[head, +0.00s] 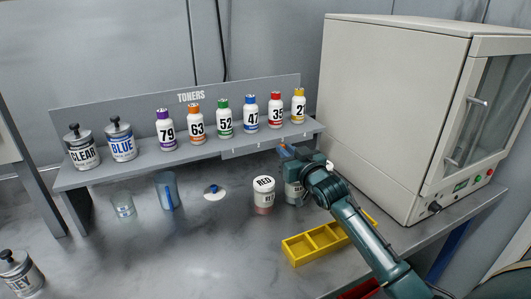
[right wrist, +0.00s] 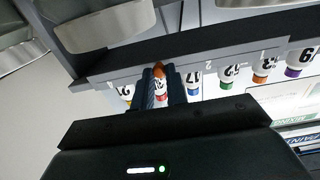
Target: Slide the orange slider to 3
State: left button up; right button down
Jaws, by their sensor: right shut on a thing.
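The orange slider (right wrist: 157,70) shows between the fingers of my right gripper in the right wrist view (right wrist: 159,90). The fingers are shut on it. The grey scale strip (right wrist: 235,60) carries the marks 1 and 2, and the slider stands to the left of the 2 in this view. No 3 can be made out; my fingers cover part of the strip there. In the head view my right gripper (head: 288,152) is at the right part of the strip (head: 245,150) on the shelf's front edge, and the slider is mostly hidden. My left gripper is not in view.
The toner shelf (head: 215,150) holds several numbered bottles and the CLEAR (head: 82,150) and BLUE (head: 121,142) cans. Below stand a RED jar (head: 263,197), a beaker (head: 123,206) and a yellow tray (head: 297,252). A large oven (head: 390,110) is close on the right.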

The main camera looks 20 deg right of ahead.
jog(key=shift+d, duration=0.45)
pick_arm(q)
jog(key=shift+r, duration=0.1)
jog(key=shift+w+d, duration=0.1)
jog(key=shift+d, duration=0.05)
pick_arm(e)
jog(key=c, duration=1.4)
grip_release()
pick_arm(q)
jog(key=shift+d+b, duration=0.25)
jog(key=shift+b, duration=0.35)
pick_arm(e)
jog(key=s, duration=1.3)
jog(key=shift+s+d, duration=0.1)
jog(key=shift+d, duration=0.1)
